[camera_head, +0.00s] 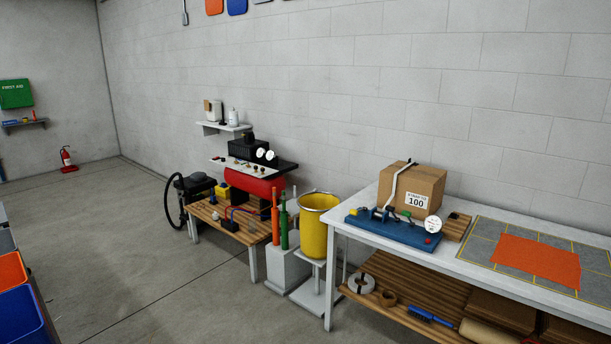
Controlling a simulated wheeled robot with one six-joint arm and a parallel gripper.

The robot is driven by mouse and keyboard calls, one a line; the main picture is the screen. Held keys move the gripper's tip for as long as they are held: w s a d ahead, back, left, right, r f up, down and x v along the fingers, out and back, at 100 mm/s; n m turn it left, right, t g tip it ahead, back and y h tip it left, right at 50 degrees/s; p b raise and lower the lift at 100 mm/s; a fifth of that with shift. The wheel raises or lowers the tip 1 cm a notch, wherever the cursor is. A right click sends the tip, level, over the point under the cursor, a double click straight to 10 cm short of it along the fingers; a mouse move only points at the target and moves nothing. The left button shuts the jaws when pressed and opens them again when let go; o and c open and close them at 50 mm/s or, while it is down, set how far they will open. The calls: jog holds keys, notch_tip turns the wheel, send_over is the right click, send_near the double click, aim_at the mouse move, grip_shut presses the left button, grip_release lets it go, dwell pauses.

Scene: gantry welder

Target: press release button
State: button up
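A blue base plate (377,231) lies on the white table at the right, in front of a cardboard box. Small fittings in green, yellow and dark colours stand on the plate. A small red button-like part (428,240) sits near the plate's right front corner. I cannot tell for sure whether this is the release button. A round white dial (433,225) stands at the plate's right end. My gripper is not in view, and nothing of mine touches the plate.
The white table (462,263) also bears a cardboard box (412,187) and a grey mat with an orange sheet (537,262). A yellow bin (319,225) and a low wooden bench (233,232) stand left of it. The floor (150,280) is clear at the left centre.

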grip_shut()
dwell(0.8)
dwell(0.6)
